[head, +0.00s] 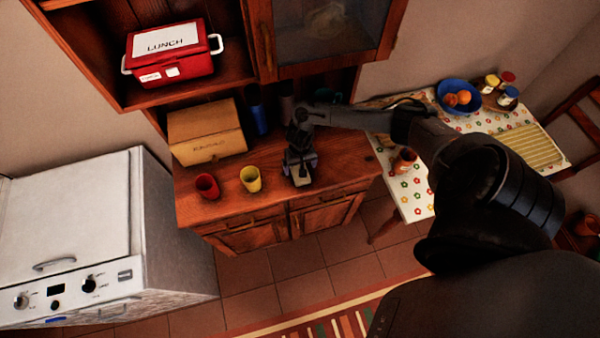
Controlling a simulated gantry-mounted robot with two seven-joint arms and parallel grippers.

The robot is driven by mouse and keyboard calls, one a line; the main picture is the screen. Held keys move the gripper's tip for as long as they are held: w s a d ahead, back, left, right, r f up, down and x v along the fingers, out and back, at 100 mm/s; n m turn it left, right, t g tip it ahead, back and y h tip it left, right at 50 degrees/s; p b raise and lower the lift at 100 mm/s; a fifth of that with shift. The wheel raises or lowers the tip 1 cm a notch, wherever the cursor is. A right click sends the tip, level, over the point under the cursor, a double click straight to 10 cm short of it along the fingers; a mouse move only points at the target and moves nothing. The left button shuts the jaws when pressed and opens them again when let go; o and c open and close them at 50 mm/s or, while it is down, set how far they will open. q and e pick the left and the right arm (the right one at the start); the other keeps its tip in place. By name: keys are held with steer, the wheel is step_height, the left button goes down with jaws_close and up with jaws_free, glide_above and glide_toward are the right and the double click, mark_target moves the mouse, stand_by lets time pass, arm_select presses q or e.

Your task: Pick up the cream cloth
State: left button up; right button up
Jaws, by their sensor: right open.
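My right gripper (300,171) is above the wooden counter of the cabinet, just right of the yellow cup, pointing down with its jaws open. A small pale, cream-grey patch (302,182) shows at its fingertips, low on the counter. It may be the cream cloth, but it is mostly hidden by the gripper and too small to be sure. I cannot tell whether the fingers touch it. My left gripper is not in view.
A yellow cup (250,179) and red cup (207,186) stand left of the gripper. Behind are a wooden box (206,134) and dark bottles (257,115). A red lunch box (172,52) sits on the shelf above. A flowered table (416,201) stands right.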

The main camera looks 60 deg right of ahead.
steer(key=shift+f, duration=1.4)
steer(key=c, duration=1.1)
